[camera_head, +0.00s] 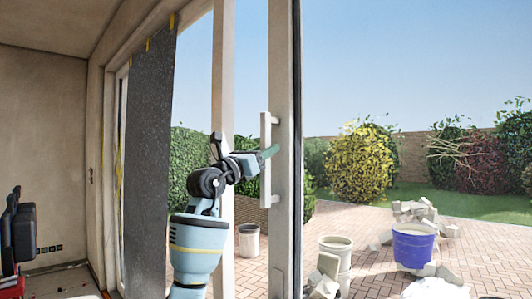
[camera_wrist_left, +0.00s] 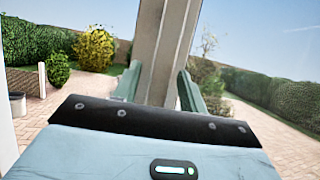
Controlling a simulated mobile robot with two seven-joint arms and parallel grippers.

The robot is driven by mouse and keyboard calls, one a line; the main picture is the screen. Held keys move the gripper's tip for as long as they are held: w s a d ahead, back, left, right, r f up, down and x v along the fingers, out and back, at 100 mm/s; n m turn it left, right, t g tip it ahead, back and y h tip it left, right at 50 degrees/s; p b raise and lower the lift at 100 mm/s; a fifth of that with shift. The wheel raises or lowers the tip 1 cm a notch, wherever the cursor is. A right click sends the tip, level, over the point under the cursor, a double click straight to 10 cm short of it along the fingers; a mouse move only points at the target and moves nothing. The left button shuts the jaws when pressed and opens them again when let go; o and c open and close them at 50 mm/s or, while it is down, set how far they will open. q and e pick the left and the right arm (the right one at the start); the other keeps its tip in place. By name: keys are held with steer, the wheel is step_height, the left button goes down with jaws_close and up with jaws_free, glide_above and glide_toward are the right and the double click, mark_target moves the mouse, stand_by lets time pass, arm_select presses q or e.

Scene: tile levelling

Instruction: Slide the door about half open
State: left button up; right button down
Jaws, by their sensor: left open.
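The sliding door's pale upright stile (camera_head: 285,230) stands in the middle of the head view. A vertical bar handle (camera_head: 265,186) is fixed to its left side. My left gripper (camera_head: 270,152) is at the handle's mid height, its greenish fingers crossing in front of it. In the left wrist view the two fingers of my left gripper (camera_wrist_left: 159,88) are spread apart, with a pale upright (camera_wrist_left: 165,45) standing between them in the picture. I cannot tell whether the fingers touch the handle. My right gripper is not in view.
Another pale post (camera_head: 222,70) stands left of the door stile. A dark speckled panel (camera_head: 148,170) covers part of the wall opening. Outside are a purple bucket (camera_head: 413,248), a white bucket (camera_head: 335,256) and rubble on brick paving. A red and black object (camera_head: 18,240) is at far left.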

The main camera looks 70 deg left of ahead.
arm_select(q)
steer(key=b+v, duration=0.2)
steer(key=v, duration=0.5)
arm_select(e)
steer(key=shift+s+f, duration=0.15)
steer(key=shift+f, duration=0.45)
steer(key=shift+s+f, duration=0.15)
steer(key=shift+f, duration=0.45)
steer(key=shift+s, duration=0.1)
